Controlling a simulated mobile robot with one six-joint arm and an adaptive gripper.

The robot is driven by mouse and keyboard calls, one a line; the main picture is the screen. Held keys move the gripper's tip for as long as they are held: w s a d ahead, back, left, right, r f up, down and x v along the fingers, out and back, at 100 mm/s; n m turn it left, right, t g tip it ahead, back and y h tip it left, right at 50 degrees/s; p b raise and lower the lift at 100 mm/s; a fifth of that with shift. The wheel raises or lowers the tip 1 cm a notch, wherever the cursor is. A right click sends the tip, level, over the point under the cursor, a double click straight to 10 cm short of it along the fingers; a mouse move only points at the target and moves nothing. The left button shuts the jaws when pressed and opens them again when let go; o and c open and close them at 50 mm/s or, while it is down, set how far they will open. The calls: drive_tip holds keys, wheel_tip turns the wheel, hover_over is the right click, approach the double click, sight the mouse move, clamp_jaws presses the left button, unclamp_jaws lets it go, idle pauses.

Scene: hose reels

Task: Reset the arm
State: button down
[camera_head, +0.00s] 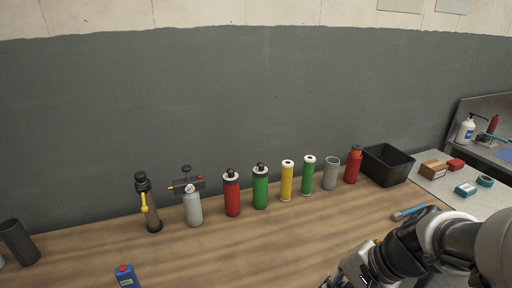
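My arm enters from the lower right of the head view, over the front right part of the wooden table (215,255). My gripper (335,281) is at the bottom edge of the picture, with its end partly cut off. I cannot tell whether its fingers are open or shut, or whether anything is between them. The nearest standing things, such as the grey cylinder (331,173) and the red bottle (353,165), are farther back and apart from it.
A black bin (388,166) is at the right. A blue bottle (127,277) is front left. The front middle is clear.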

drive_tip(key=s+r+n+t+h, duration=0.1)
drive_tip(key=s+r+n+h, duration=0.3)
drive_tip(key=s+r+n, duration=0.3)
drive_tip(key=s+n, duration=0.2)
drive_tip(key=s, duration=0.1)
drive_tip(key=shift+s+a+r+n+t+h, duration=0.25)
drive_tip(key=shift+s+a+n+t+h, duration=0.1)
drive_tip(key=shift+a+n+t+h, duration=0.05)
